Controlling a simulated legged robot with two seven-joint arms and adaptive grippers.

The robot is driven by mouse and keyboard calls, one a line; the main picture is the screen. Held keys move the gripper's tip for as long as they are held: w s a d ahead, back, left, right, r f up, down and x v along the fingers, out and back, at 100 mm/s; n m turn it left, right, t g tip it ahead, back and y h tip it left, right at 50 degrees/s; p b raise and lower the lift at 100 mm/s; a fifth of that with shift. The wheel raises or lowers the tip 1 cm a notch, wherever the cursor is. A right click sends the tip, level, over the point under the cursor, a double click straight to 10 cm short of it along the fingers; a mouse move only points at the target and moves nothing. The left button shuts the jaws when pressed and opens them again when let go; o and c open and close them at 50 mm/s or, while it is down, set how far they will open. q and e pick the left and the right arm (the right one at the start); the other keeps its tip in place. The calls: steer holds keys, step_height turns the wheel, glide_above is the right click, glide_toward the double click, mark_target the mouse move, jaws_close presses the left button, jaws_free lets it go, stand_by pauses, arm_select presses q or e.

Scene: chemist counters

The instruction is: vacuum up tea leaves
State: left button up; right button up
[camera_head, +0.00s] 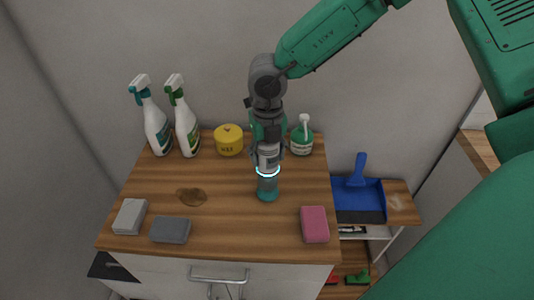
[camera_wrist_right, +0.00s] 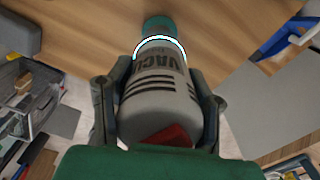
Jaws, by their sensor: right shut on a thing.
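A brown pile of tea leaves (camera_head: 191,197) lies on the wooden counter top (camera_head: 225,225), left of centre. My right gripper (camera_head: 268,152) is shut on a small handheld vacuum (camera_head: 267,185), grey with a teal nozzle and a glowing ring. The vacuum points down, nozzle at or just above the counter, to the right of the leaves and apart from them. In the right wrist view the vacuum (camera_wrist_right: 160,85) sits between both fingers, with "VACU" lettering and a red part. My left gripper is not in view.
Two spray bottles (camera_head: 188,130), a yellow wax tin (camera_head: 229,141) and a green soap bottle (camera_head: 302,138) stand along the back. A light grey sponge (camera_head: 130,216), a dark grey sponge (camera_head: 171,230) and a pink sponge (camera_head: 314,224) lie in front. A blue dustpan (camera_head: 358,200) is at right.

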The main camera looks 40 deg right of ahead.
step_height(320, 180, up, 5)
steer(key=p, duration=0.4)
steer(key=shift+r, duration=2.05)
